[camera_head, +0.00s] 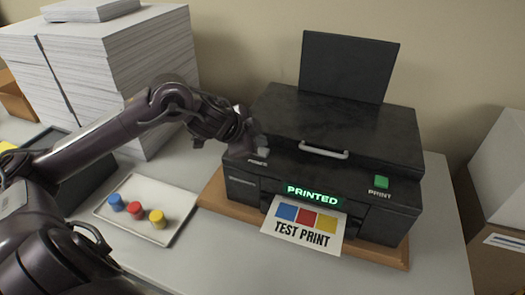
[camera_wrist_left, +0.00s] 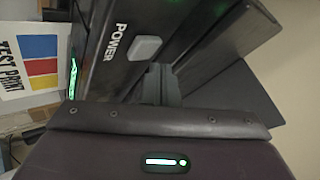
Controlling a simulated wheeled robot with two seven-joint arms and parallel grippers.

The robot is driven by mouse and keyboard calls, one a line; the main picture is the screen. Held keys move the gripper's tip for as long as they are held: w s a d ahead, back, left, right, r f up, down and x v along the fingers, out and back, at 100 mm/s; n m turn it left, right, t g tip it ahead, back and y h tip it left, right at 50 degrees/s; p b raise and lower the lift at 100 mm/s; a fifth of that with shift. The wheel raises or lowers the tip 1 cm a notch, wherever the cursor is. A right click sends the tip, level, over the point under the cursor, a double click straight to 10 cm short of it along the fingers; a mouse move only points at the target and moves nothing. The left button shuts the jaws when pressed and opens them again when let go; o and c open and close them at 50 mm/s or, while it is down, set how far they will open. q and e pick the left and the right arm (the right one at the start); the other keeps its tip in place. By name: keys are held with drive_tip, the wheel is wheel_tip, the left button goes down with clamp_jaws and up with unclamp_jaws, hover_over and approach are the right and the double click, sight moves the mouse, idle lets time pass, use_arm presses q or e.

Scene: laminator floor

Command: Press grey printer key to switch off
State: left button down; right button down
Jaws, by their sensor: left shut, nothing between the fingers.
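The black printer (camera_head: 340,125) stands on a wooden board on the table. Its grey key (camera_head: 262,148) is at the left of its top front edge, partly beside my gripper. In the left wrist view the grey key (camera_wrist_left: 146,48) sits beside the word POWER. My left gripper (camera_head: 250,138) is shut and empty, its fingertips (camera_wrist_left: 160,72) close to the key; I cannot tell whether they touch it. The display (camera_head: 315,195) glows green and reads PRINTED. A sheet reading TEST PRINT (camera_head: 303,226) sticks out of the front. My right gripper is not in view.
A green PRINT key (camera_head: 381,182) is at the printer's right. A white tray (camera_head: 172,233) with blue, red and yellow pieces lies left of the printer. Tall paper stacks (camera_head: 120,65) stand behind my left arm. A cardboard box (camera_head: 497,225) is at the right.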

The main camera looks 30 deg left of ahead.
use_arm(q)
drive_tip(key=shift+f, duration=0.3)
drive_tip(key=shift+f+b, duration=0.5)
drive_tip(key=shift+b, duration=0.05)
idle(0.5)
drive_tip(key=shift+r, duration=0.1)
drive_tip(key=shift+r+p, duration=0.85)
drive_tip(key=shift+p, duration=0.1)
wheel_tip(320, 180, up, 6)
drive_tip(key=p, duration=0.5)
drive_tip(key=shift+p, duration=0.4)
